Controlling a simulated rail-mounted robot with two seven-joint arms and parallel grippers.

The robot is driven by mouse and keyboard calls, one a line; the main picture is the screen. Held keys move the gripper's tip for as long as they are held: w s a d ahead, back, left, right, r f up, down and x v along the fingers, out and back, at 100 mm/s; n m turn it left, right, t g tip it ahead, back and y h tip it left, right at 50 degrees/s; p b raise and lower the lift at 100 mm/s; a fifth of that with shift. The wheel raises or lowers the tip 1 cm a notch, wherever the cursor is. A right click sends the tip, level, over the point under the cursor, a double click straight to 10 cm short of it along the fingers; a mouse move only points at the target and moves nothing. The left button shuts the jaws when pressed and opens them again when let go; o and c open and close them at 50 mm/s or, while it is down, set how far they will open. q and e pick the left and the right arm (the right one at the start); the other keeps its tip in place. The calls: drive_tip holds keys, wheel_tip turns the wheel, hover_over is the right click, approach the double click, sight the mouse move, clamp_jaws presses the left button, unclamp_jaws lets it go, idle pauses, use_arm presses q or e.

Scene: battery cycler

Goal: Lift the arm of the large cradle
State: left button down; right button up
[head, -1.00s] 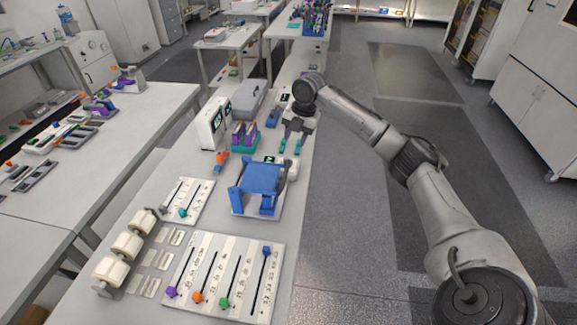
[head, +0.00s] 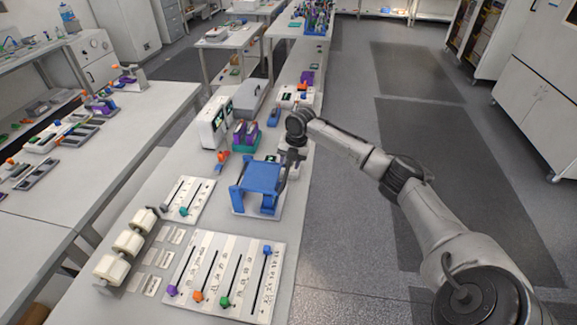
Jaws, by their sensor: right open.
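The large cradle (head: 262,178) is a blue frame with a flat blue top and upright side parts, standing on a pale base on the bench. A dark lever-like part is at its right side, close to my gripper. My right gripper (head: 288,172) is at the cradle's right rear edge, pointing down, seen nearly edge-on. It is open; its fingertips are small and partly lost against the dark part, so I cannot tell whether they touch it. My left gripper is not in view.
A slider panel (head: 208,262) with coloured knobs lies in front of the cradle, and a smaller one (head: 188,192) to its left. White instruments (head: 214,123) and a green-and-purple holder (head: 245,138) stand behind. The floor on the right is free.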

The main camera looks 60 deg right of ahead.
drive_tip(key=shift+w+f, duration=0.2)
drive_tip(key=shift+f, duration=1)
drive_tip(key=shift+c, duration=0.2)
clamp_jaws()
